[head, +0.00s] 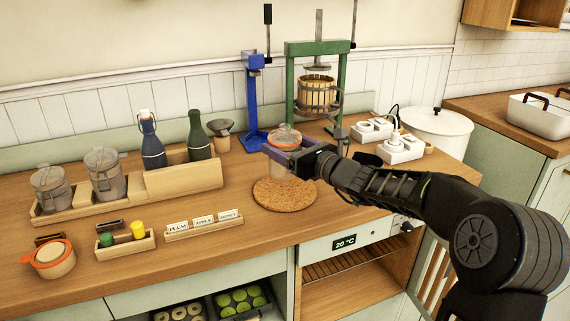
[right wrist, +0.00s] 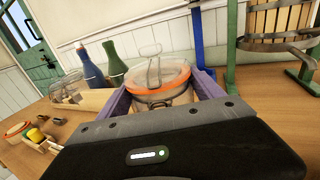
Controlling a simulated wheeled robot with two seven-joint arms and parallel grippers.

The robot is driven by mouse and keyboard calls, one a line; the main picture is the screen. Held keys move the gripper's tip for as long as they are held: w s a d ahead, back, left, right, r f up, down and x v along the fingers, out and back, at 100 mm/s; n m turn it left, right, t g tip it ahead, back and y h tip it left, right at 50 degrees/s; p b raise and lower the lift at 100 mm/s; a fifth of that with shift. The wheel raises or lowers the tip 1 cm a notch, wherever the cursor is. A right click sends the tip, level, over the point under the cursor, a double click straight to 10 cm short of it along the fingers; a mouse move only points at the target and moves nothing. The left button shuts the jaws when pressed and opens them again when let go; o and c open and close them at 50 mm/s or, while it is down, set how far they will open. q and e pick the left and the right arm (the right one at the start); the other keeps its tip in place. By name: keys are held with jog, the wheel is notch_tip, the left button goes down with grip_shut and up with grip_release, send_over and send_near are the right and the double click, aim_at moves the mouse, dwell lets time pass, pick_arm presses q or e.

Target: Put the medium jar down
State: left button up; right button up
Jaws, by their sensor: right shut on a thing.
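The medium jar (head: 284,138) is clear glass with a glass lid and an orange seal. My right gripper (head: 286,154) is shut on it, with one purple finger on each side below the lid. The right wrist view shows the jar (right wrist: 160,80) upright between the fingers. In the head view it stands out over the back part of the round cork mat (head: 284,198). The fingers hide part of its body, and I cannot tell whether its base touches anything. My left gripper is not in view.
A wooden rack (head: 185,180) with jars and bottles stands left of the mat. A blue press (head: 253,100) and a green fruit press (head: 318,90) stand behind. The mat's front is clear.

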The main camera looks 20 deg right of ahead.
jog(key=shift+f+b, duration=0.3)
jog(key=shift+f, duration=2.05)
jog(key=shift+f, duration=0.15)
jog(key=o, duration=2.1)
jog(key=shift+f, duration=0.1)
jog(key=shift+r, duration=0.25)
jog(key=shift+s+d+f, duration=0.15)
jog(key=shift+s, duration=0.15)
jog(key=v, duration=1.1)
jog(key=shift+s+b, duration=0.2)
jog(key=shift+b, duration=0.2)
